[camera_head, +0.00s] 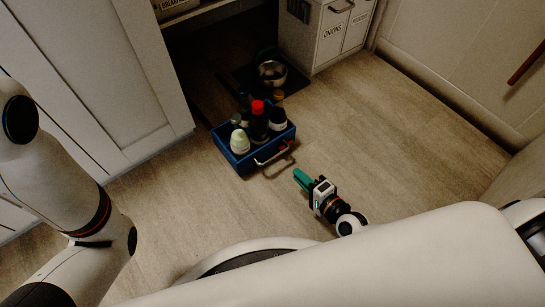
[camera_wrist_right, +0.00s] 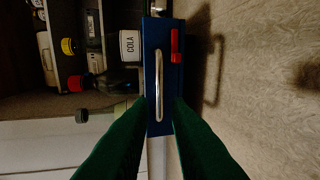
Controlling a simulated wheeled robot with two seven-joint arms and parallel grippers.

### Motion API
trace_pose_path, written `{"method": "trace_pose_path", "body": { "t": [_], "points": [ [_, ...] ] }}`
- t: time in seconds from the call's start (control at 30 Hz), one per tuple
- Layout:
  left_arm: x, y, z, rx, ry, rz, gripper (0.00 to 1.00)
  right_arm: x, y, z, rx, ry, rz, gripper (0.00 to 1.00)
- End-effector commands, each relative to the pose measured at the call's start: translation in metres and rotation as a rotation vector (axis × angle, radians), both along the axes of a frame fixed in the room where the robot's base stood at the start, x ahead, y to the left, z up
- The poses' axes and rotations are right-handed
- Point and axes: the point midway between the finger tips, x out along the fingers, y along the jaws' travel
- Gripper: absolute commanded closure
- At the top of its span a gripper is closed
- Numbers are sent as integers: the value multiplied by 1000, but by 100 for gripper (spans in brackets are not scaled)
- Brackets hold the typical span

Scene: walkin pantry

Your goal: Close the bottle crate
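The blue bottle crate (camera_head: 240,166) stands out on the floor in front of a dark opening in the head view. It holds several bottles, one with a red cap (camera_head: 258,107). Its blue front panel (camera_wrist_right: 168,102) has a metal bar handle (camera_wrist_right: 158,82), which also shows in the head view (camera_head: 270,157). My right gripper (camera_head: 298,174) has green fingers and is in front of the crate, apart from the handle. In the right wrist view, its fingers (camera_wrist_right: 160,101) are spread and empty, with the front panel and handle ahead. My left arm shows at the left, but its gripper is out of view.
A pot-like metal object (camera_head: 271,72) sits on a dark mat behind the crate. A white cabinet labelled ONIONS (camera_head: 330,45) stands at the back right. A white cabinet door (camera_head: 95,75) is left of the crate. The wooden floor (camera_head: 400,140) to the right is clear.

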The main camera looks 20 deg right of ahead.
Motion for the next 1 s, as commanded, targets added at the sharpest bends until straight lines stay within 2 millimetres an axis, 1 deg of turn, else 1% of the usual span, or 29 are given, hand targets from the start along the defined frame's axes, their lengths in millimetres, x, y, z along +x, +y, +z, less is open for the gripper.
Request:
{"method": "trace_pose_path", "body": {
  "t": [0.17,0.4,0.6,0.7,0.8,1.0],
  "points": [
    [0,0,-13,0,0,0,50,21,8,-6,4,-4,-1,83],
    [0,0,-32,0,1,0,50,67,25,-17,4,-4,-2,83],
    [1,0,-40,0,2,0,50,95,35,-22,1,-2,-1,83],
    [0,0,-42,0,1,0,50,103,38,-23,1,-2,0,83],
    [0,0,-43,0,1,0,50,107,39,-24,-1,0,0,83],
    [0,0,-43,0,1,0,50,108,40,-23,-1,0,0,83]
  ]
}}
